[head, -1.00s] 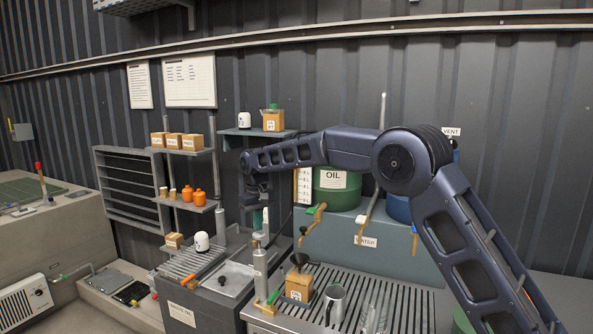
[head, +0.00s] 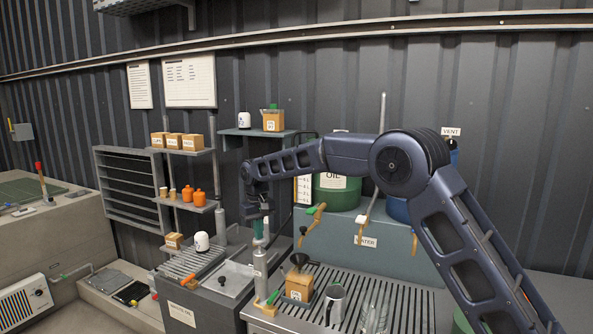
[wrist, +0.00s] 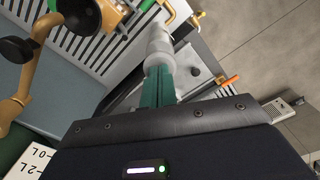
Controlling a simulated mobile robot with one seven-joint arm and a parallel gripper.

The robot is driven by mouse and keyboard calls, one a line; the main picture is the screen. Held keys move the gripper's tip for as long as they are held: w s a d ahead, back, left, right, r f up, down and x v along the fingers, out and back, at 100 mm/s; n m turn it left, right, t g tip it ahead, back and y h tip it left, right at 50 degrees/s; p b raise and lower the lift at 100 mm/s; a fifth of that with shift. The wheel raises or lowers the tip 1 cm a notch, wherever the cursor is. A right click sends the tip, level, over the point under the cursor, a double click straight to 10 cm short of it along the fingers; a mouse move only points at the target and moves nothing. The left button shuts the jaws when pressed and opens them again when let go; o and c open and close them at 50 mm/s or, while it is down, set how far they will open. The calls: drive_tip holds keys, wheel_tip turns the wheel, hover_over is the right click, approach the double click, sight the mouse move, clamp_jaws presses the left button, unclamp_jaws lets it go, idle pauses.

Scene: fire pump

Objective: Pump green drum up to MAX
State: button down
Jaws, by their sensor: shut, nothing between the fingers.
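The green drum (head: 338,198), labelled OIL, stands on the grey-green tank, partly hidden behind my arm. A white level scale (head: 303,187) is at its left; its markings show at the lower left of the wrist view (wrist: 35,158), but no liquid level can be read. A grey upright pump cylinder (head: 260,268) stands at the left end of the slatted bench. My gripper (head: 262,238) is directly above it, pointing down, fingers shut and empty. In the wrist view the teal fingers (wrist: 158,90) meet or overlap the pump's pale top (wrist: 158,55); contact is unclear.
A box with a black funnel (head: 299,287), a metal jug (head: 335,303) and clear glasses (head: 373,312) stand right of the pump. A brass tap with a green handle (head: 312,222) hangs above them. Shelves (head: 187,152) with small boxes are at the left.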

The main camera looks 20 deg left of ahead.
drive_tip(key=shift+f, duration=1.55)
drive_tip(key=shift+r, duration=3.35)
